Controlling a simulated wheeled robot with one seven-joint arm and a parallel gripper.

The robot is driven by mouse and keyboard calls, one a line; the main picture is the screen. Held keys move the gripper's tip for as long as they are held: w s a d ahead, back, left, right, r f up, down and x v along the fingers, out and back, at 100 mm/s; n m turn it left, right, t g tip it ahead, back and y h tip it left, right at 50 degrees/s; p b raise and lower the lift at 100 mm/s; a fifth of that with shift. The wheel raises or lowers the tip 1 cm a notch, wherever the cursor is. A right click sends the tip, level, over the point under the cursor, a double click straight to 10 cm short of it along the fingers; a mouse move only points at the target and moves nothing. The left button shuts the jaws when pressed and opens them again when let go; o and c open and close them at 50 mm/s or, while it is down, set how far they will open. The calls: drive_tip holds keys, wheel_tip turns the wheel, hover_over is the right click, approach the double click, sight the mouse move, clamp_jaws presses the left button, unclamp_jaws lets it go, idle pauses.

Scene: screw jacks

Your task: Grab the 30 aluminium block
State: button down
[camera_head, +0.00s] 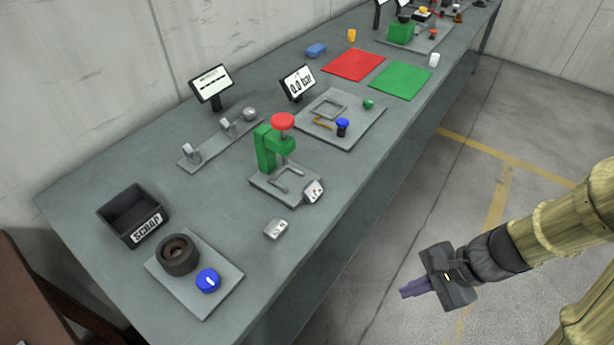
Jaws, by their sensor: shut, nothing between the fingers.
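A small silvery block (276,229) with dark marks on top lies on the grey bench in front of the green press. The marks are too small to read, so I cannot tell which one bears 30. My gripper (408,292) is shut and empty. It is to the right of the bench, over the floor, apart from both pieces.
The green press (266,148) has a red knob (283,121). A black SCRAP bin (133,215) and a plate (217,291) with a dark ring and blue knob stand nearby. Red (354,65) and green (401,80) mats lie farther back. The bench's front edge lies between my gripper and the blocks.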

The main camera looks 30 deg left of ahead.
drive_tip(key=w+d+r+n+t+h, duration=0.2)
drive_tip(key=d+n+h, duration=0.1)
drive_tip(key=d+n, duration=0.1)
drive_tip(key=w+d+r+n+t+h, duration=0.2)
drive_tip(key=d+n+t+h, duration=0.1)
drive_tip(key=d, duration=0.4)
drive_tip(key=shift+w+d+n, duration=0.25)
drive_tip(key=shift+d+n, duration=0.05)
drive_tip(key=shift+n, duration=0.1)
drive_tip(key=shift+a, duration=0.1)
